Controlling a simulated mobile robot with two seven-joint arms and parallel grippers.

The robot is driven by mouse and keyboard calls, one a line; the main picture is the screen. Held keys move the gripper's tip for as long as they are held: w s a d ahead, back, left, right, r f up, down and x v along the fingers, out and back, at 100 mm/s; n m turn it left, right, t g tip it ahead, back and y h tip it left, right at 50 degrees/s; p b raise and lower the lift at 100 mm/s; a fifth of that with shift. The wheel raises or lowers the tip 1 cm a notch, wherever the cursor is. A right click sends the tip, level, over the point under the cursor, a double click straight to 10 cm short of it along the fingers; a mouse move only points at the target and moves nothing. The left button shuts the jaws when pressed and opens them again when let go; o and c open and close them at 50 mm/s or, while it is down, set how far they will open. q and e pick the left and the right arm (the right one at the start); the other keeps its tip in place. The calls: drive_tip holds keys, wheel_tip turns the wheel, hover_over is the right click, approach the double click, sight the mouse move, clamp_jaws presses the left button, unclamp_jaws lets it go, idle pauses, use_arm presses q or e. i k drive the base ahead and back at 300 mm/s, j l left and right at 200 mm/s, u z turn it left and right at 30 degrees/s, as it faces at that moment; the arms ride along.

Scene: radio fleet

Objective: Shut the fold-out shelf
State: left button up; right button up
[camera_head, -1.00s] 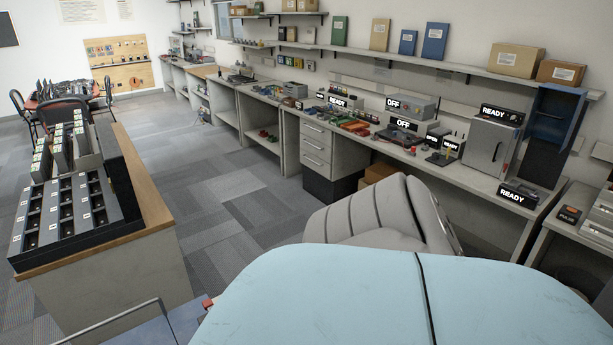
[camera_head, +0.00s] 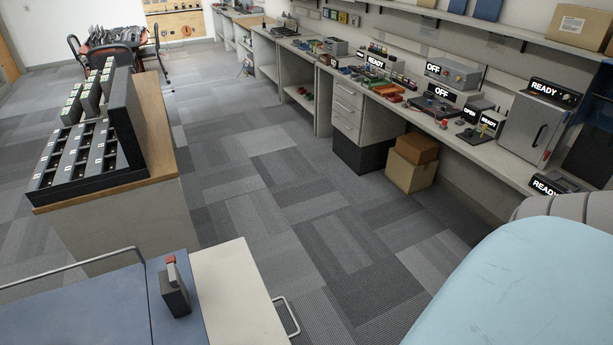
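A cart with a blue top (camera_head: 75,315) shows at the lower left, cut off by the bottom edge. A flat cream panel (camera_head: 238,300) extends level from its right side and looks like the fold-out shelf, but I cannot tell for sure. A metal handle (camera_head: 290,318) sits at the panel's right edge. The panel's front part and its supports are out of view. A small black device with a red top (camera_head: 175,288) stands on the blue top beside the panel. Neither of my grippers is in view.
A wood-topped counter with black racks (camera_head: 85,165) stands at left. A long workbench (camera_head: 470,150) runs along the right wall, with cardboard boxes (camera_head: 410,173) beneath. A light-blue rounded object (camera_head: 515,295) and grey ribbed object (camera_head: 570,207) fill the lower right. Carpet between is clear.

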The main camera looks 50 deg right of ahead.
sight(236, 306)
drive_tip(key=k+l, duration=0.15)
drive_tip(key=l, duration=0.2)
drive_tip(key=k+l+z, duration=0.1)
drive_tip(key=l, duration=0.3)
drive_tip(key=k+l, duration=0.25)
drive_tip(key=k+l+z, duration=0.1)
drive_tip(key=l, duration=0.4)
drive_tip(key=i+z, duration=0.45)
drive_tip(key=i+j, duration=0.05)
drive_tip(key=i, duration=0.05)
